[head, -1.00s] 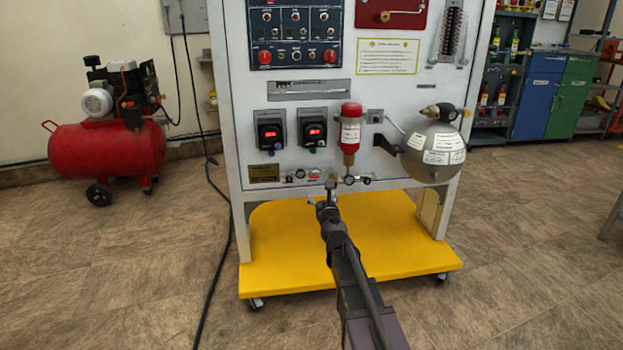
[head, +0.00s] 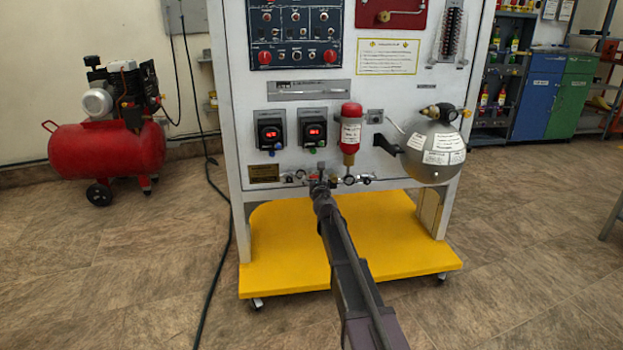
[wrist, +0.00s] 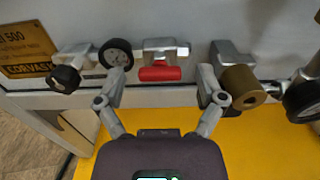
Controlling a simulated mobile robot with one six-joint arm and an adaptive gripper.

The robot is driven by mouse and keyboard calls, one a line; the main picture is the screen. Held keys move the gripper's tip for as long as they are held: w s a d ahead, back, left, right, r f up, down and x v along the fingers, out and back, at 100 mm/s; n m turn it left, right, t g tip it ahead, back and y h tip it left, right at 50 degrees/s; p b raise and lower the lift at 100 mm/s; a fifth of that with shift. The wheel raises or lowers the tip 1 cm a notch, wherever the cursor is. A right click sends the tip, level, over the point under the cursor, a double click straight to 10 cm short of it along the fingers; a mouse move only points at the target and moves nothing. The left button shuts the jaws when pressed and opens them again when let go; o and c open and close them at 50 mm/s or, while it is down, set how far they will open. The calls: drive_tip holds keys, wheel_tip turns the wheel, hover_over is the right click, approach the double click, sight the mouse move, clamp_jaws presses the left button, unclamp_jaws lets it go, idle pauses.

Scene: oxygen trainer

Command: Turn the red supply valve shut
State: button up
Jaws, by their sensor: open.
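The red supply valve (wrist: 160,73) has a red bar handle lying level across a silver body on the panel's lower edge, in the wrist view. My gripper (wrist: 161,82) is open, with one finger on each side of the red handle. A gap shows between each finger and the handle's ends, and nothing is held. In the head view my gripper (head: 320,182) is at the panel's lower edge and mostly hides the red handle.
In the wrist view, a small gauge (wrist: 115,52) and a black knob (wrist: 66,78) sit left of the handle. A brass knob (wrist: 242,88) sits close on the right, near my right finger. The yellow base (head: 290,265) lies below.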

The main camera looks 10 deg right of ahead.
drive_tip(key=shift+w, duration=0.45)
drive_tip(key=c, duration=1.2)
drive_tip(key=shift+o, duration=0.2)
drive_tip(key=shift+m, duration=1.5)
drive_tip(key=o, duration=1.2)
drive_tip(key=shift+c, duration=0.2)
